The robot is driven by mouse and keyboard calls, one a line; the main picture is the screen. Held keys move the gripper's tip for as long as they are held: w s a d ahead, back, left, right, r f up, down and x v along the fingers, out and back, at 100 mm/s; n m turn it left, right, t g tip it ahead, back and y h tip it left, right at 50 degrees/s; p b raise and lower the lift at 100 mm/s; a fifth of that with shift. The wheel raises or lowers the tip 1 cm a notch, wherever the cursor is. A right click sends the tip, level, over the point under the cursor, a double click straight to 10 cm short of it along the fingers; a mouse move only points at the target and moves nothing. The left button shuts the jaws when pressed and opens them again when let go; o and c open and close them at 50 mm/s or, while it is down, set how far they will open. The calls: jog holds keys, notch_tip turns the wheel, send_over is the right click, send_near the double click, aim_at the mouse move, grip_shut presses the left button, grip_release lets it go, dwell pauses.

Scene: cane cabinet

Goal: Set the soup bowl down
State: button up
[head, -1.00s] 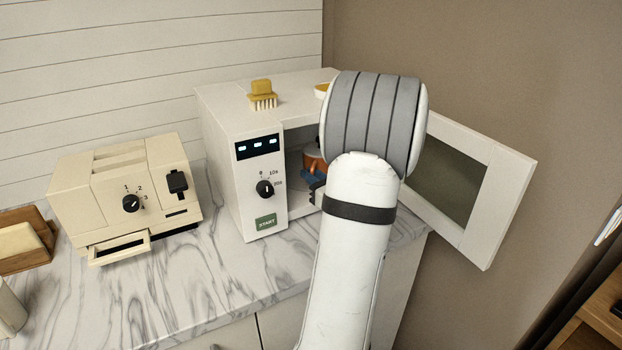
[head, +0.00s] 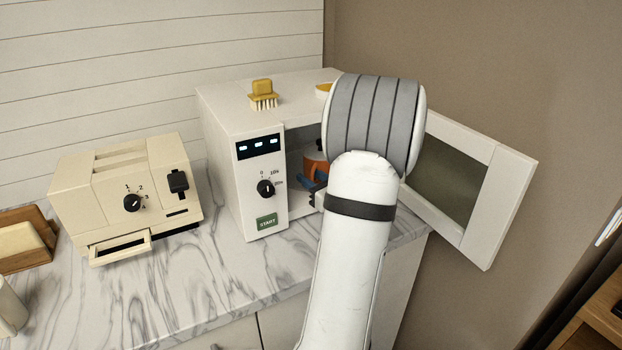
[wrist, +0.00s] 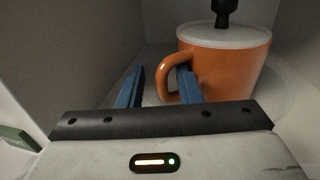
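The soup bowl is an orange vessel (wrist: 230,75) with a loop handle on its left, a white top and a black knob. It stands upright inside the open microwave, on what looks like a round white plate (wrist: 290,100). In the head view the bowl (head: 316,166) is partly hidden behind my arm. My gripper (wrist: 158,80) has its blue fingers spread on either side of the handle. The right finger is within the handle loop, and the left finger stands clear of it. Whether the right finger touches the handle I cannot tell.
The microwave (head: 225,160) has its door (head: 490,210) swung open to the right. A brush (head: 263,95) and a partly hidden yellow item (head: 324,89) are on top. A cream toaster (head: 120,190) stands left on the marble counter (head: 200,285). The microwave walls are close around my gripper.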

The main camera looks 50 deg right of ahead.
jog(key=s, duration=0.4)
jog(key=s+a, duration=0.1)
jog(key=s, duration=0.7)
jog(key=shift+a+r+b, duration=0.1)
jog(key=shift+a+b, duration=0.05)
jog(key=shift+b, duration=0.2)
